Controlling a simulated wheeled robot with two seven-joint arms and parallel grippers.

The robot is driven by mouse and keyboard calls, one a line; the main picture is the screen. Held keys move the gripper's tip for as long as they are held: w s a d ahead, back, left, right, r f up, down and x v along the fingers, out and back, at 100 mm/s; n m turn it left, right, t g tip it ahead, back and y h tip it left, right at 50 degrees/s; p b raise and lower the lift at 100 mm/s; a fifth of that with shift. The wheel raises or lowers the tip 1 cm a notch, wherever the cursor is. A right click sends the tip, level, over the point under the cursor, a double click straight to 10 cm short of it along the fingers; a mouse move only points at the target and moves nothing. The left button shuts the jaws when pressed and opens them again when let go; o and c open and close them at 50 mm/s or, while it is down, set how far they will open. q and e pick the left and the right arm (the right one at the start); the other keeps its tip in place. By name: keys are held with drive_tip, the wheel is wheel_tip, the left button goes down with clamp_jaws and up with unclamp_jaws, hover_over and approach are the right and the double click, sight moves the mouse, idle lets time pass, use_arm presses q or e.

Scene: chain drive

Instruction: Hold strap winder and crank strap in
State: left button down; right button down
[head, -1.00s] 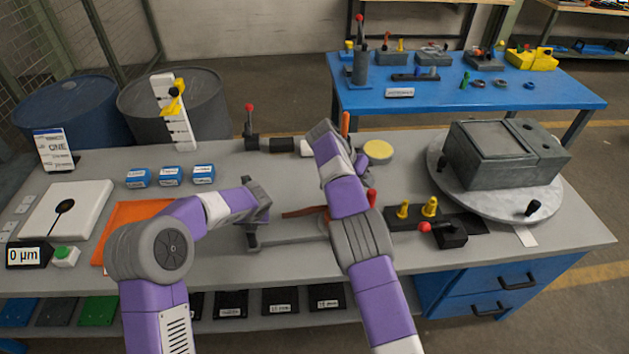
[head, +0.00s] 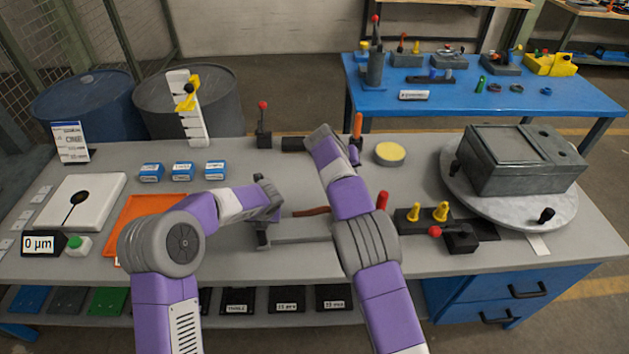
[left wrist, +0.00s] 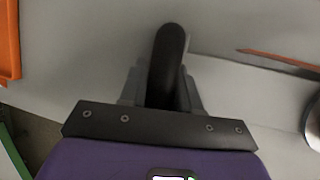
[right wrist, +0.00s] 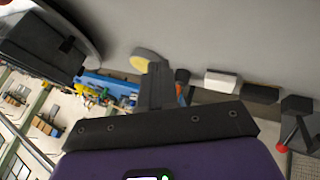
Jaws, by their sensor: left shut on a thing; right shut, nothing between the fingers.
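A grey device with a long flat bar (head: 300,231), seemingly the strap winder, lies on the bench, partly hidden by my arms. A brown-red strap-like strip (head: 312,212) lies behind the bar; it also shows in the left wrist view (left wrist: 280,60). My left gripper (head: 268,197) is at the bar's left end. In the left wrist view it is shut on a black rounded handle (left wrist: 166,60). My right gripper (head: 322,138) is shut and empty, above the back of the bench. Its fingers show in the right wrist view (right wrist: 158,85). The winder's crank cannot be made out.
Yellow pegs (head: 428,212) and a red-knobbed block (head: 459,237) stand right of my right arm. A grey box sits on a round turntable (head: 520,205) further right. A yellow disc (head: 390,154) and a black block (head: 293,144) lie near my right gripper. An orange tray (head: 150,212) is at left.

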drive_tip(key=s+a+r+n+t+y, duration=0.15)
drive_tip(key=s+a+n+y, duration=0.25)
drive_tip(key=s+a+n, duration=0.55)
drive_tip(key=s+a+r+m, duration=0.1)
drive_tip(key=s+r, duration=0.2)
drive_tip(key=r, duration=0.3)
drive_tip(key=shift+a+r+m+t, duration=0.25)
drive_tip(key=shift+a+m+t, duration=0.1)
drive_tip(key=shift+t, duration=0.1)
drive_tip(key=shift+s, duration=0.1)
